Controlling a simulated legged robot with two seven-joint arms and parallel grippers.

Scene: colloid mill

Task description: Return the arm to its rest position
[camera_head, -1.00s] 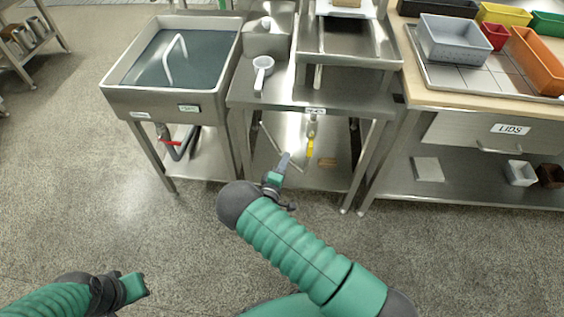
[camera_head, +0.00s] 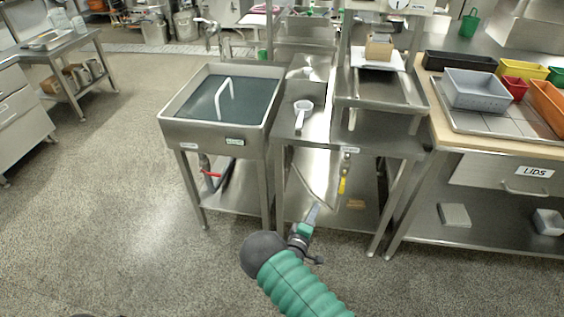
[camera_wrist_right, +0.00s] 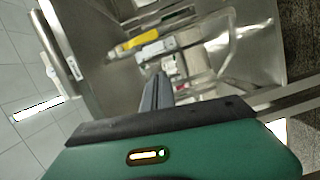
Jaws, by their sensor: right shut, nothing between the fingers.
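My right gripper (camera_head: 312,213) is in the lower middle of the head view, on my green arm that comes up from the bottom edge. Its fingers are together, with nothing between them. It points up and away over the floor, in front of the steel stand (camera_head: 356,142). In the right wrist view the closed fingers (camera_wrist_right: 157,92) stick out past the green gripper body. My left gripper does not show; only a dark sliver at the bottom edge of the head view may be part of that arm.
A steel sink (camera_head: 223,132) full of dark water stands left of the stand. A white scoop (camera_head: 302,112) lies on the stand. A bench with a drawer marked LIDS (camera_head: 505,175) and a grey bin (camera_head: 474,89) is at the right. Open floor (camera_head: 110,220) lies at the left.

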